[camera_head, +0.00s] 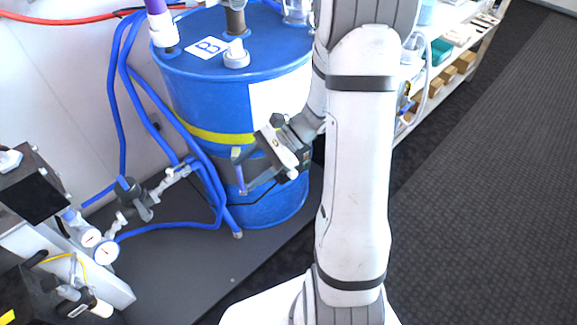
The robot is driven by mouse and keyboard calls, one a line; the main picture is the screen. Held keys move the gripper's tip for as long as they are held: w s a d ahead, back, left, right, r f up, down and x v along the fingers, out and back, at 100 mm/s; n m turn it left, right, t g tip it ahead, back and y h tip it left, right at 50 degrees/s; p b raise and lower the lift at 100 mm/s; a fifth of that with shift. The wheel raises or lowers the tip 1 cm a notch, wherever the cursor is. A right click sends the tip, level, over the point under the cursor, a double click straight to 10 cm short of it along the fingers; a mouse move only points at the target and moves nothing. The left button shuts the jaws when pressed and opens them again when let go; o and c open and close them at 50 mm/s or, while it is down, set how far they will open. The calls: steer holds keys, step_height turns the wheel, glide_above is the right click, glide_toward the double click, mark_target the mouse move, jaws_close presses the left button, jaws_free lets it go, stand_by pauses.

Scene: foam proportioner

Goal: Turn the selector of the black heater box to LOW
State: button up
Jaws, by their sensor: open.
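A black box (35,192) at the left edge appears to be the heater box. A white knob-like part (10,160) sits at its upper left corner; I cannot tell whether this is the selector. No LOW mark or selector setting can be read from here. My gripper (240,172) is open and appears empty. It is in front of the blue drum, to the right of the black box and well apart from it.
A blue drum (285,205) labelled B stands at the back. Blue hoses (122,100) loop down its left side to valves and gauges (106,251). A shelf (480,45) with small items stands at the upper right. The carpet (480,220) at right is clear.

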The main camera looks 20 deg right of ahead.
steer(key=w+d+f+m+t+y+b, duration=0.2)
steer(key=w+d+f+m+t+y, duration=0.1)
steer(key=w+d+f+m+t, duration=0.45)
steer(key=m+t+h+b, duration=0.3)
steer(key=m+t+h, duration=0.8)
steer(key=m, duration=0.8)
glide_toward(295, 176)
steer(key=w, duration=0.1)
steer(key=shift+n+g, duration=0.25)
steer(key=x, duration=0.7)
steer(key=shift+w+a+r, duration=0.3)
steer(key=shift+c, duration=0.2)
